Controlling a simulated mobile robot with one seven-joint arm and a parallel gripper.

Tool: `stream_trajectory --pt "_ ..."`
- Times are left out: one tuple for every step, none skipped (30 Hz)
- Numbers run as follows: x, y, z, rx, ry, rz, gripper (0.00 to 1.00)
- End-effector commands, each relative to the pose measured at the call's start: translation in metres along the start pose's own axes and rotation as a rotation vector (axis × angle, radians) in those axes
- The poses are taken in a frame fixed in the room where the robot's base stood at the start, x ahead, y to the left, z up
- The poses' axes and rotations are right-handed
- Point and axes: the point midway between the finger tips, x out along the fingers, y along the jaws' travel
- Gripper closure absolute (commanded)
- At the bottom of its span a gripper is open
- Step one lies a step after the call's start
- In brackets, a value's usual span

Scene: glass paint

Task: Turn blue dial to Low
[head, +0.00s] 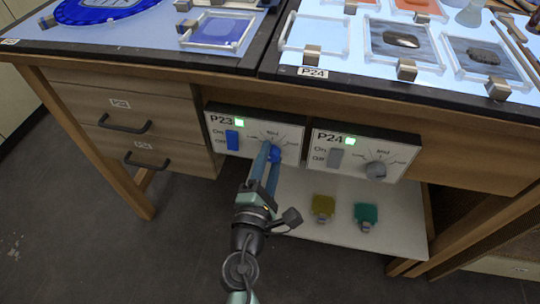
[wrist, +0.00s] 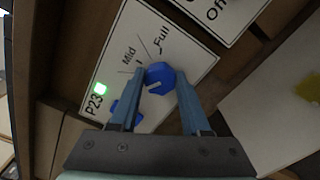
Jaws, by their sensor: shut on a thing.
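The blue dial (head: 275,154) is on the white P23 panel (head: 290,151) under the table edge. My gripper (head: 268,150) reaches up to it from below, with its two blue fingers on either side of the dial. In the wrist view the dial (wrist: 160,76) sits between the fingertips (wrist: 157,86), and I am shut on it. A pale mark shows on the dial's lower left part. The labels "Mid" and "Full" are readable there. The "Low" label is not visible. The blue On/Off switch (head: 233,140) is left of the dial, and a green light is lit above it.
A similar P24 panel (head: 401,159) with a grey dial (head: 376,170) and grey switch is close on the right. Drawers with black handles (head: 125,126) are on the left. A low shelf (head: 393,233) carries yellow (head: 323,205) and green (head: 366,212) pieces. Lit glass panels lie above.

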Motion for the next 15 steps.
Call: stream_trajectory --pt "-0.0002 0.0001 -0.0001 -0.016 0.001 -0.001 1.0" --pt "-0.0002 0.0 -0.0002 -0.024 0.001 -0.001 1.0" --pt "-0.0002 -0.0001 -0.0002 -0.033 0.001 -0.001 1.0" --pt "-0.0002 -0.0002 -0.0003 -0.039 0.001 -0.001 1.0" --pt "-0.0002 -0.0003 -0.0003 -0.044 0.001 -0.001 1.0" --pt "-0.0002 -0.0003 -0.0004 -0.05 0.001 -0.001 1.0" --pt "-0.0002 -0.0004 -0.0004 -0.053 0.001 -0.001 1.0" --pt "-0.0002 -0.0004 -0.0005 -0.056 0.001 -0.001 1.0" --pt "-0.0002 -0.0005 -0.0005 -0.058 0.001 -0.001 1.0" --pt "-0.0002 -0.0005 -0.0005 -0.059 0.001 -0.001 1.0" --pt "-0.0002 -0.0005 -0.0005 -0.06 0.001 -0.001 1.0" --pt "-0.0002 -0.0006 -0.0006 -0.061 0.001 -0.001 1.0" --pt "-0.0002 -0.0006 -0.0006 -0.061 0.001 -0.001 1.0" --pt "-0.0002 -0.0006 -0.0006 -0.061 0.001 -0.001 1.0" --pt "-0.0002 -0.0006 -0.0006 -0.061 0.001 -0.001 1.0"
